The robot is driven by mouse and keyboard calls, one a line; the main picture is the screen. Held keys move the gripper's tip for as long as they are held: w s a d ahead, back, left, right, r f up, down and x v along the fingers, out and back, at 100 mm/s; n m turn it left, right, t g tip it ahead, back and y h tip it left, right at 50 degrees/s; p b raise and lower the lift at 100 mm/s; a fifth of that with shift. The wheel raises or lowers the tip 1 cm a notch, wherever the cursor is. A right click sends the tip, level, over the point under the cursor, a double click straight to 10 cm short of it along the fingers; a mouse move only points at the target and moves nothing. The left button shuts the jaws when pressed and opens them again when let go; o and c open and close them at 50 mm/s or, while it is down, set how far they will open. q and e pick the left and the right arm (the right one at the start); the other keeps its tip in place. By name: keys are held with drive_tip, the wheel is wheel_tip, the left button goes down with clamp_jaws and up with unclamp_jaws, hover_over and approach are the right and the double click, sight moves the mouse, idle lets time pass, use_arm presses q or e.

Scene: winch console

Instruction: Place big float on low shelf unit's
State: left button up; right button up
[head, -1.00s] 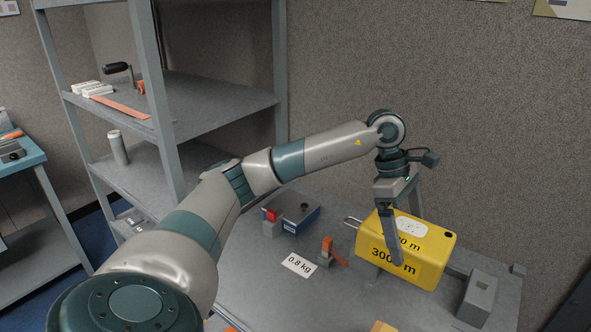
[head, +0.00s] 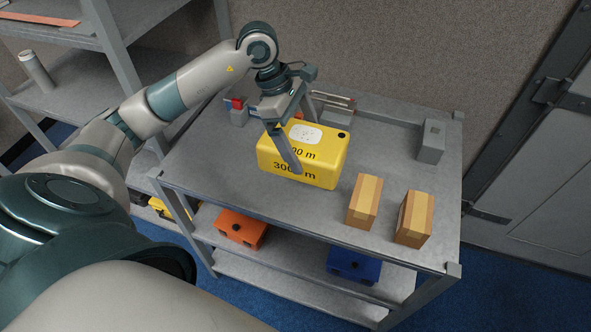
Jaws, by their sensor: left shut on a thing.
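The big float (head: 318,170) is a yellow block with black "3000 m" lettering and a white patch on top. My left gripper (head: 291,152) is shut on it from above, with one finger across its front face and the other partly hidden behind. The float is over the left-middle part of the top of the low shelf unit (head: 265,205), a grey metal unit with lower shelves. I cannot tell whether the float touches the top or hangs just above it. My right gripper is not in view.
Two tan boxes (head: 364,201) (head: 414,219) stand on the top at front right. A grey block (head: 431,141) stands at back right. An orange case (head: 241,228) and a blue case (head: 354,264) sit below. A taller shelf (head: 68,78) is at left, a grey door (head: 545,180) at right.

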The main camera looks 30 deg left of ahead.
use_arm(q)
drive_tip(key=shift+w, duration=0.1)
wheel_tip(320, 180, down, 5)
drive_tip(key=shift+r+p, duration=0.1)
drive_tip(key=shift+p, duration=0.95)
drive_tip(key=shift+f, duration=0.65)
drive_tip(key=shift+d+f+p, duration=0.1)
drive_tip(key=shift+f+p, duration=0.7)
drive_tip(key=shift+f, duration=1.05)
drive_tip(key=shift+f, duration=0.15)
